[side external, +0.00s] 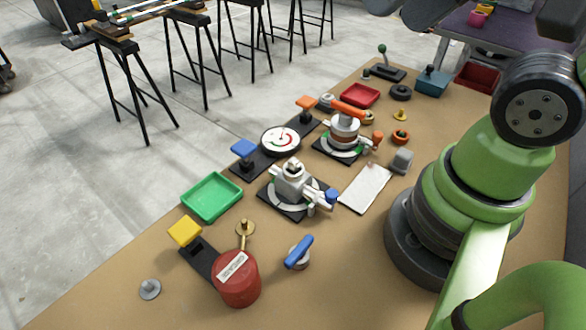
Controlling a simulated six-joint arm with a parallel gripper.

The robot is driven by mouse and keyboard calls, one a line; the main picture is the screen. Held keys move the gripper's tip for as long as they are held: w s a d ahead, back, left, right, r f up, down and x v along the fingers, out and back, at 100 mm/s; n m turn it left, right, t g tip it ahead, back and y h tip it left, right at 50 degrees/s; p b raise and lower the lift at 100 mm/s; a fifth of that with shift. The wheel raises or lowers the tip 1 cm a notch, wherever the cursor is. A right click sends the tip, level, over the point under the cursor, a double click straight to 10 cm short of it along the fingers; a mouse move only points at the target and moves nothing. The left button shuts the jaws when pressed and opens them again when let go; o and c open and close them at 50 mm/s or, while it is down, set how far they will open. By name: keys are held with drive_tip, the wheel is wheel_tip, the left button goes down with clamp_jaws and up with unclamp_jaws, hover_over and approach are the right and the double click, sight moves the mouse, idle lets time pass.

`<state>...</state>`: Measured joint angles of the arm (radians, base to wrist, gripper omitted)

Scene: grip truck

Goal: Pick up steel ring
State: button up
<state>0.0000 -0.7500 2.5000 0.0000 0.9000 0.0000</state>
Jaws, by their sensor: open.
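I cannot pick out the steel ring for sure. A small grey round piece (327,100) beside the orange block looks most like it, but it is too small to tell whether it has a hole. Another grey round piece (150,289) lies at the near left and has a raised knob. My gripper is not in view; only my green arm shows at the right.
The brown table (110,265) holds a green tray (212,197), red tray (360,96), red canister (237,280), dial gauge (281,139), two central fixtures (293,185) (344,132), blue-handled part (299,254), white plate (365,187) and black ring (400,92). The near-left table is mostly clear.

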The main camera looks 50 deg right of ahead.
drive_tip(key=m+g+h, duration=0.1)
drive_tip(key=g+h, duration=0.1)
drive_tip(key=g, duration=0.5)
hover_over(294, 159)
wheel_tip(294, 159, down, 16)
drive_tip(key=shift+w+a+r, duration=0.1)
drive_tip(key=shift+w, duration=0.05)
wheel_tip(294, 159, down, 10)
drive_tip(key=shift+f, duration=0.2)
drive_tip(key=c, duration=1)
